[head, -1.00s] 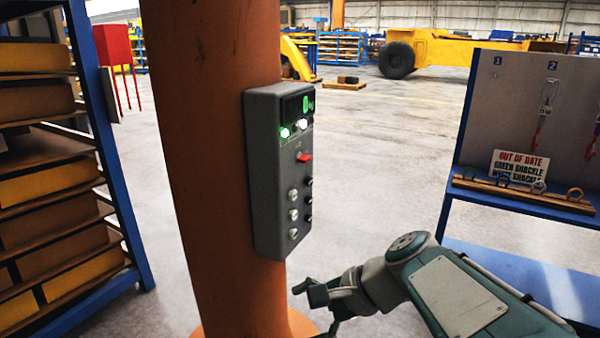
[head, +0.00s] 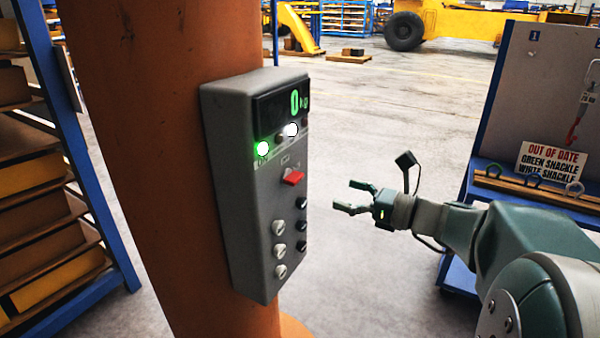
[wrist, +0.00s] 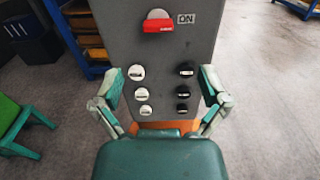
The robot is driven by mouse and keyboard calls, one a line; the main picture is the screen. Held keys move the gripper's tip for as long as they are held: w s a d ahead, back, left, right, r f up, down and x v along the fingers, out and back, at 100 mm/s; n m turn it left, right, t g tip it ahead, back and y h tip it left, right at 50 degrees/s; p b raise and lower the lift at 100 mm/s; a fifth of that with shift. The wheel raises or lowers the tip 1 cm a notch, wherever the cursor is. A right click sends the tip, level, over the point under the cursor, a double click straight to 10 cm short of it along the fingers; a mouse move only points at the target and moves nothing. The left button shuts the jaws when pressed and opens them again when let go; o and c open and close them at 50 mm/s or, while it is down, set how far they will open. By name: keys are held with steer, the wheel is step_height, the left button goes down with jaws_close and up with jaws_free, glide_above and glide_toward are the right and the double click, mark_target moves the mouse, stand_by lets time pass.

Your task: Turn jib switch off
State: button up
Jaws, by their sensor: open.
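A grey control box (head: 240,190) is mounted on the orange column. A red rotary switch (head: 292,177) sits on its face; in the wrist view the red switch (wrist: 158,26) lies level, with an "ON" label (wrist: 186,18) to its right. Below it are white knobs (head: 279,249) on the left and black knobs (head: 301,225) on the right, several in all. A green lamp (head: 262,148) and a white lamp (head: 291,129) are lit under a display reading 0 kg. My gripper (head: 353,198) is open and empty, right of the box and apart from it; its fingers (wrist: 158,88) flank the knobs in the wrist view.
The orange column (head: 140,130) stands behind the box. A blue-framed shackle board (head: 560,90) with an "OUT OF DATE" sign (head: 551,160) stands at the right. Open floor lies between.

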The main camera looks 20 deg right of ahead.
mark_target(300, 180)
steer(key=x, duration=1)
steer(key=shift+a+f, duration=0.1)
steer(key=shift+a, duration=0.2)
steer(key=shift+d, duration=0.15)
steer(key=c, duration=1.2)
